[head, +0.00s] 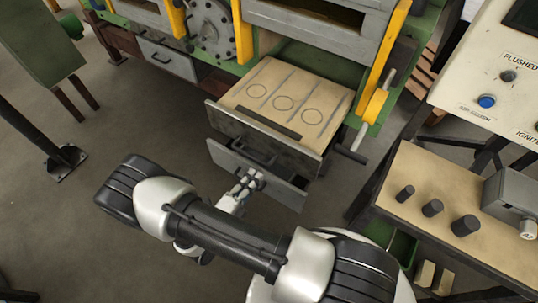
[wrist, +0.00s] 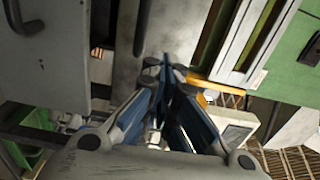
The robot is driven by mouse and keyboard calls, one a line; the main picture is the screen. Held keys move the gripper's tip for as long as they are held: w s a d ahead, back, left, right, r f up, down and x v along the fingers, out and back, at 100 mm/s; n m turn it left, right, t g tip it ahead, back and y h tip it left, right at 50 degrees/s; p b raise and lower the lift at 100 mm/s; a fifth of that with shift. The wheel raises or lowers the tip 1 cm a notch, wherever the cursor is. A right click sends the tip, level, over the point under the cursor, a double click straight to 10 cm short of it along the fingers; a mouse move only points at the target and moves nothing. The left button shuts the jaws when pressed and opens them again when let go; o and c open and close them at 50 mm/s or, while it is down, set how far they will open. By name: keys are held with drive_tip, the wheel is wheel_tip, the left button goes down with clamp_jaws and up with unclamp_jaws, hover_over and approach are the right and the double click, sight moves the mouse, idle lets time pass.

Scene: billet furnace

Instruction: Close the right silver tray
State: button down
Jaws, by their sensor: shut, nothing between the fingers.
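The right silver tray (head: 285,188) is a grey metal drawer with a dark handle, below the wooden-topped shelf of the green machine. It stands pulled out, its front roughly below the shelf's front edge. My gripper (head: 250,181) is at the tray's front, by the left-middle part near the handle. In the wrist view my gripper (wrist: 168,70) has its blue-grey fingers together and holds nothing. Grey metal surfaces lie just beyond the fingertips there. Whether the fingers touch the tray, I cannot tell.
The wooden shelf (head: 290,92) with drawn circles juts out above the tray. Another silver drawer (head: 167,60) is at the left, seemingly shut. A workbench (head: 445,215) with dark pegs and a control panel (head: 490,75) stand at the right. The floor at left is open.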

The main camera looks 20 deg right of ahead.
sight(274, 149)
drive_tip(key=b+x, duration=0.1)
drive_tip(key=x, duration=0.8)
drive_tip(key=shift+w+d, duration=0.25)
drive_tip(key=shift+w, duration=0.1)
